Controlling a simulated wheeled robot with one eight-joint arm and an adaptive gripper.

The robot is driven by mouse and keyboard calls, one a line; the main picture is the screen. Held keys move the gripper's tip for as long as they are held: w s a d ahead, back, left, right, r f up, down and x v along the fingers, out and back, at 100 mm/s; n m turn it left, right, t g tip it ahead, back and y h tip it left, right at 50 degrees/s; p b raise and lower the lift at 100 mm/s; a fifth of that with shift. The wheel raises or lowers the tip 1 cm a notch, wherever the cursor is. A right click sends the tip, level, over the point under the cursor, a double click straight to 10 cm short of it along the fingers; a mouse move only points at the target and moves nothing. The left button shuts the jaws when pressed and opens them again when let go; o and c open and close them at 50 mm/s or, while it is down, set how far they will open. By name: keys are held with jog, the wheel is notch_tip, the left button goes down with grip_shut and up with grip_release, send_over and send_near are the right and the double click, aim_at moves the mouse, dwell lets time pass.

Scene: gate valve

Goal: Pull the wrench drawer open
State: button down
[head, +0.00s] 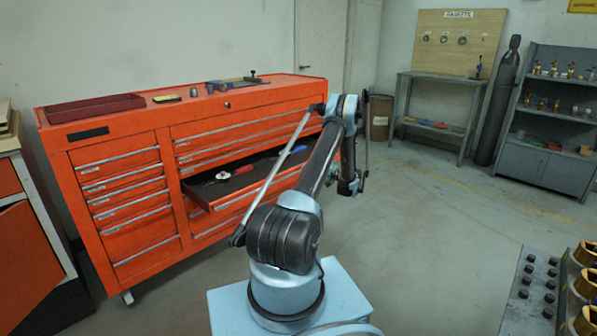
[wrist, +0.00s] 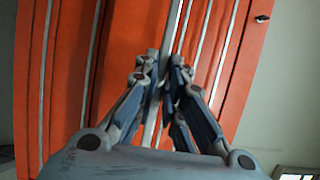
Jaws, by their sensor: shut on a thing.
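The red tool chest (head: 120,160) stands along the wall in the head view. In its right bank one wide drawer (head: 212,192) is partly out, with its dark inside showing. In it lie a silvery tool with a red part (head: 222,175) and a blue-handled tool (head: 298,150); I cannot tell whether they are wrenches. In the wrist view my gripper (wrist: 164,85) is shut on a pale drawer handle strip (wrist: 180,20), with a finger on either side. My arm hides the drawer's right end in the head view, and my gripper is not clearly visible there.
A dark red tray (head: 95,107) and small tools lie on the chest top. A cabinet (head: 25,220) stands at left. A workbench (head: 440,105), a gas cylinder (head: 500,100) and shelves (head: 550,130) stand at the back right. A table with brass parts (head: 535,290) is at front right. Floor between is clear.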

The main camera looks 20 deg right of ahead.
jog(key=shift+s+d+f, duration=0.1)
jog(key=shift+s+d, duration=0.25)
jog(key=shift+s, duration=0.1)
jog(key=shift+a, duration=0.15)
jog(key=c, duration=1.7)
grip_release()
jog(key=shift+a, duration=0.1)
jog(key=v, duration=1.2)
jog(key=shift+w, duration=0.15)
